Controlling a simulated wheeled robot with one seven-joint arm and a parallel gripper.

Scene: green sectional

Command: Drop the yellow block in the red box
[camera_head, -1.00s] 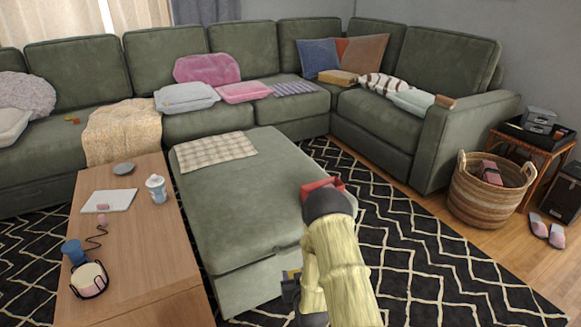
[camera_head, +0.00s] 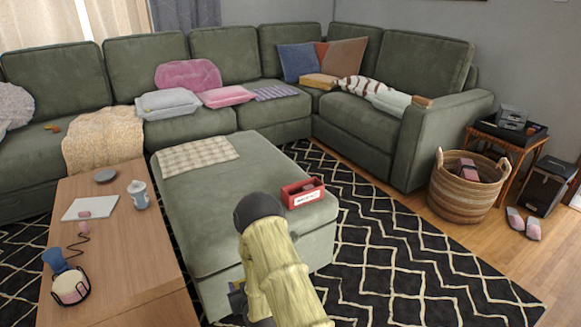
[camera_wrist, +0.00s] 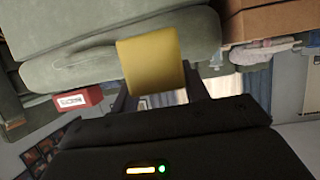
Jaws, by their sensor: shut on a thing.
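A yellow block (camera_wrist: 150,66) is held between the dark fingers of my gripper (camera_wrist: 160,95) in the wrist view. In the head view the block and the fingertips are hidden behind my arm. The red box (camera_head: 302,193) sits on the near right part of the green ottoman, just right of my arm, with a pale label on its front and something dark inside. It also shows in the wrist view (camera_wrist: 78,100), left of the block and apart from it.
A wooden coffee table (camera_head: 110,235) stands left of the ottoman (camera_head: 215,210) with a cup, a plate and other small things on it. The green sectional (camera_head: 220,60) runs behind. A wicker basket (camera_head: 465,190) stands at the right. The patterned rug (camera_head: 400,250) is clear at right.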

